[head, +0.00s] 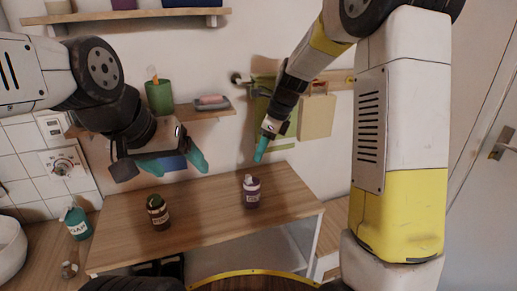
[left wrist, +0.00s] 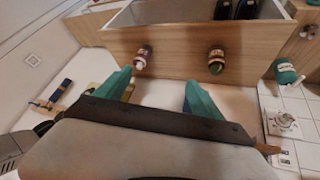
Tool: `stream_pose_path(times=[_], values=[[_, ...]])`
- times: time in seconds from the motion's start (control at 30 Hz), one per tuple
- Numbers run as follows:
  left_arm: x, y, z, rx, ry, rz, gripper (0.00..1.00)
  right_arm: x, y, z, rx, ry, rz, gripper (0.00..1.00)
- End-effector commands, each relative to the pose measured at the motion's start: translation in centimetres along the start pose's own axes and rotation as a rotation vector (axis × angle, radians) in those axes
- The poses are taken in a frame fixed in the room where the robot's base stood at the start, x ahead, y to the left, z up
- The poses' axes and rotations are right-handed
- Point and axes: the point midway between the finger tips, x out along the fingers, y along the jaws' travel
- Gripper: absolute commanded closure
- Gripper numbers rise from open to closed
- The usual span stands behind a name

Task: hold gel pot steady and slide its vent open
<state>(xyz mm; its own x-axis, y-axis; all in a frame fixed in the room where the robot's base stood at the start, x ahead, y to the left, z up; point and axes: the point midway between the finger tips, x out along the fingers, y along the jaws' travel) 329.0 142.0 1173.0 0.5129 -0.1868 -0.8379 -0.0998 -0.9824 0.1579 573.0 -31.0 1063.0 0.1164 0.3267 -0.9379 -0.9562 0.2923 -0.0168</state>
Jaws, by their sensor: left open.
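Two small labelled pots stand upright on the wooden table (head: 120,225). One is dark purple (head: 251,196) with a pale top, right of the table's middle. The other is brown (head: 160,217) with a dark green top, further left. I cannot read which is the gel pot. In the left wrist view the purple pot (left wrist: 143,55) and the brown pot (left wrist: 216,58) show beyond the fingers. My left gripper (head: 174,164) is open and empty above the table's back edge, apart from both pots. My right gripper (head: 260,150) points down above and behind the purple pot, seen edge-on.
A teal soap bottle (head: 77,224) stands on the counter at left, near a white basin (head: 9,245). A wall shelf behind holds a green cup (head: 159,96) and a brush (head: 211,101). The tabletop around the two pots is clear.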

Motion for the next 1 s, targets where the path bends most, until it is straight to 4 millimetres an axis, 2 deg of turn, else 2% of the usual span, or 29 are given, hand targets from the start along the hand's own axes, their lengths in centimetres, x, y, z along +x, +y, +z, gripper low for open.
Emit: stream_pose_path(times=[0.13,0.27,0.5,0.63,0.8,1.0], values=[[0.9,-0.5,-0.8,0.008,0.004,-0.015,0.23,0.6,-0.3,0.1,0.040,0.004,0.006,0.64],[3.4,-1.6,-2.8,0.038,0.020,-0.052,0.23,0.6,-0.3,0.1,0.039,0.004,0.005,0.64],[10.6,-4.0,-7.2,0.148,0.076,-0.110,0.23,0.6,-0.2,0.1,0.038,0.004,0.005,0.64],[14.8,-4.6,-8.8,0.216,0.109,-0.111,0.23,0.6,-0.2,0.1,0.037,0.004,0.005,0.64],[20.4,-4.7,-9.8,0.304,0.151,-0.078,0.23,0.6,-0.2,0.1,0.037,0.004,0.005,0.64],[26.9,-3.7,-9.4,0.387,0.206,0.010,0.23,0.6,-0.2,0.1,0.037,0.004,0.005,0.64]])
